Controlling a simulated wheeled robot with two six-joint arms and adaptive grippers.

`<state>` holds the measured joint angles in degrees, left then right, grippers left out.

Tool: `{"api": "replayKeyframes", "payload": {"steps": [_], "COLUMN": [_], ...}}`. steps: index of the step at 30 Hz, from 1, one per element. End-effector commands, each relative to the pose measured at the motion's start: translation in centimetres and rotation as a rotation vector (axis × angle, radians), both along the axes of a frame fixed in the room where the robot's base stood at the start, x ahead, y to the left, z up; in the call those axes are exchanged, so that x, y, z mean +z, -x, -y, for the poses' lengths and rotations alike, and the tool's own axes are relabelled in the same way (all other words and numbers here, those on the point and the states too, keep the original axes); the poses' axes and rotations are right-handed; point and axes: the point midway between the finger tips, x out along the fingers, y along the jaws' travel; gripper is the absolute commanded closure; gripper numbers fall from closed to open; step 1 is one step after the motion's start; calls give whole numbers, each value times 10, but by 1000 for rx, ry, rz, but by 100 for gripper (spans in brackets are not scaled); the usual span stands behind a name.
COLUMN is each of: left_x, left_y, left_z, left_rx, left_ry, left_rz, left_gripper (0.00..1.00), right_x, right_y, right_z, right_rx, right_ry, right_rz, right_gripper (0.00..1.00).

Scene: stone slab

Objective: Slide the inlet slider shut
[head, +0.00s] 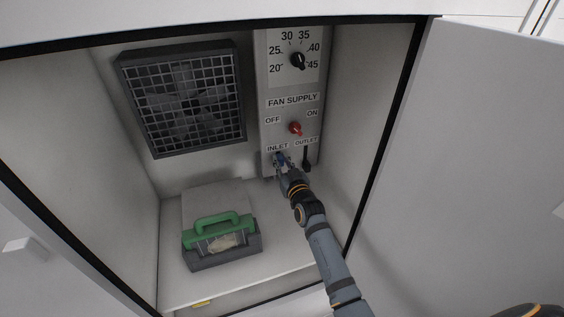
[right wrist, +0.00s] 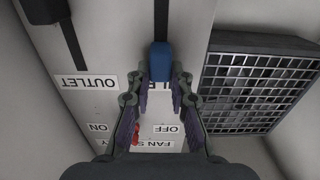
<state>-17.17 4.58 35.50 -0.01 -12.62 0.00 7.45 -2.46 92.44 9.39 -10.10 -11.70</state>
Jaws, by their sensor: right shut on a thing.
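The inlet slider's blue knob (right wrist: 160,60) sits on the grey control panel, close to the partly hidden INLET label. In the upside-down right wrist view, its dark slot shows on the side away from the label. My right gripper (right wrist: 161,80) is shut on this knob, with one finger on each side. In the head view the gripper (head: 284,166) covers much of the slider; a bit of the blue knob (head: 279,156) shows. My left gripper is not in view.
The outlet slider's dark knob (head: 306,166) is just right of my gripper, at the slot's lower end. Above are a red fan switch (head: 295,128) and a dial (head: 297,60). A fan grille (head: 190,95) is left. A green-handled box (head: 222,258) stands on the cabinet floor.

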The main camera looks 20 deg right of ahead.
Motion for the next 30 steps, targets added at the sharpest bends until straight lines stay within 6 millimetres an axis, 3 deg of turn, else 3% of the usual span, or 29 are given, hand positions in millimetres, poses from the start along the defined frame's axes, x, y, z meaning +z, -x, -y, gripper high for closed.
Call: {"api": "replayKeyframes", "payload": {"steps": [9, 20, 21, 24, 25, 30], "left_x": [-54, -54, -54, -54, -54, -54], "left_y": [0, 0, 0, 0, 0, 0], "left_z": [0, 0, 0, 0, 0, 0], "left_rx": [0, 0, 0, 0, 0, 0], "left_ry": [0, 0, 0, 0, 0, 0], "left_rz": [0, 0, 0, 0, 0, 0], "left_gripper": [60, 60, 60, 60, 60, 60], "right_x": [-61, -65, -65, -65, -64, -63], "right_y": [0, 1, 1, 1, 1, 0], "right_z": [0, 0, 0, 0, 0, 0], "right_rx": [0, 1, 1, 1, 0, 0], "right_ry": [0, 0, 0, 0, 0, 0], "right_rz": [-1, -7, -8, -6, -5, -3], "right_gripper": [100, 100, 75, 61, 57, 57]}}
